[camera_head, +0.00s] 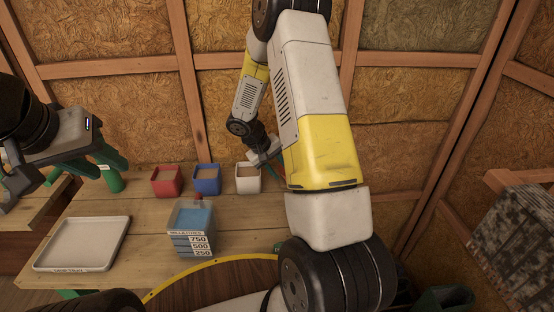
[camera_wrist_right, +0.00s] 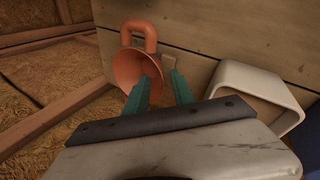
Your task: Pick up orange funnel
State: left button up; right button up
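The orange funnel (camera_head: 277,176) is mostly hidden behind my right arm in the head view, so only a doubtful sliver may show there. The right wrist view shows it clearly (camera_wrist_right: 130,66), with its wide mouth facing the camera and a loop handle at the top. My right gripper (camera_wrist_right: 158,84) is open, its two green fingers apart and pointing at the funnel. The left finger overlaps the funnel's lower rim in the picture; I cannot tell whether they touch. My left gripper (camera_head: 98,160) is raised over the left end of the table, with its green fingers apart.
Red (camera_head: 166,188), blue (camera_head: 206,187) and white (camera_head: 247,186) containers stand in a row on the wooden table (camera_head: 140,215). The white one (camera_wrist_right: 232,78) is just right of the funnel. A measuring container (camera_head: 192,243) and a pale tray (camera_head: 82,240) stand nearer.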

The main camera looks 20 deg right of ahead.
jog(key=shift+d+f, duration=0.3)
jog(key=shift+f, duration=0.35)
grip_shut()
jog(key=shift+r, duration=0.15)
